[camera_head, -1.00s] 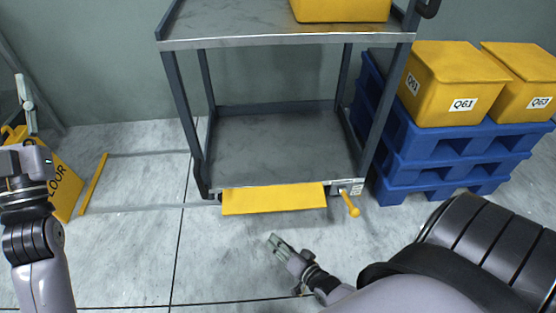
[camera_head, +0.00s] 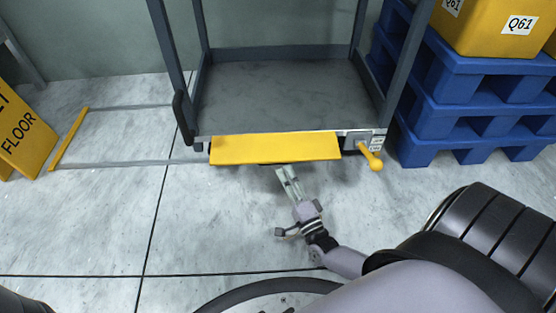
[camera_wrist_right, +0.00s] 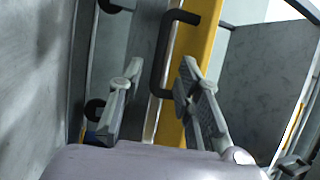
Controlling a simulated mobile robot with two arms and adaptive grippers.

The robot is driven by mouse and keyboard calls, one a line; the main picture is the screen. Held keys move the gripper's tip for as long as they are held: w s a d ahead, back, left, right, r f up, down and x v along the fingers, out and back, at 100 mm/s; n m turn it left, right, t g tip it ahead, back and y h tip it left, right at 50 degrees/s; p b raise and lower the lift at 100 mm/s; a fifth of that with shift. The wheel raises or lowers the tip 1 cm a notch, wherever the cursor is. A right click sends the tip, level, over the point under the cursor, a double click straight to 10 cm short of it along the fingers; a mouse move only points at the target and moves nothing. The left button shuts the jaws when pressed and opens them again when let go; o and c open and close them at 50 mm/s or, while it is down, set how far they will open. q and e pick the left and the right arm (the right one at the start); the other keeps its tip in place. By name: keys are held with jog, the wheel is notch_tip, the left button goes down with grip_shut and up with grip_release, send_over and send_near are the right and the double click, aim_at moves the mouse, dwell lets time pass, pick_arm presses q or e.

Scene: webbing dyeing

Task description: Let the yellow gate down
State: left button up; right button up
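The yellow gate (camera_head: 275,148) is a flat panel along the front edge of the cart's lower shelf. In the right wrist view the yellow gate (camera_wrist_right: 193,50) carries a black U-shaped handle (camera_wrist_right: 163,60). My right gripper (camera_head: 285,173) is just below and in front of the gate's lower edge. In its wrist view my right gripper (camera_wrist_right: 158,88) is open, its two fingers apart, with the handle ahead between them. I cannot tell whether a finger touches it. A yellow-tipped lever (camera_head: 372,158) sticks out at the gate's right end. My left gripper is out of view.
The grey cart's lower shelf (camera_head: 285,95) is empty. Blue pallets (camera_head: 460,110) with a yellow Q61 bin (camera_head: 490,22) stand close on the right. A yellow floor sign (camera_head: 20,135) stands at the left. The floor before the cart is clear.

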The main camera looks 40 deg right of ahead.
aim_at(278, 162)
jog(key=b+x, duration=0.2)
jog(key=x, duration=0.3)
jog(key=shift+w, duration=0.3)
jog(key=shift+c, duration=0.3)
grip_shut()
dwell(0.3)
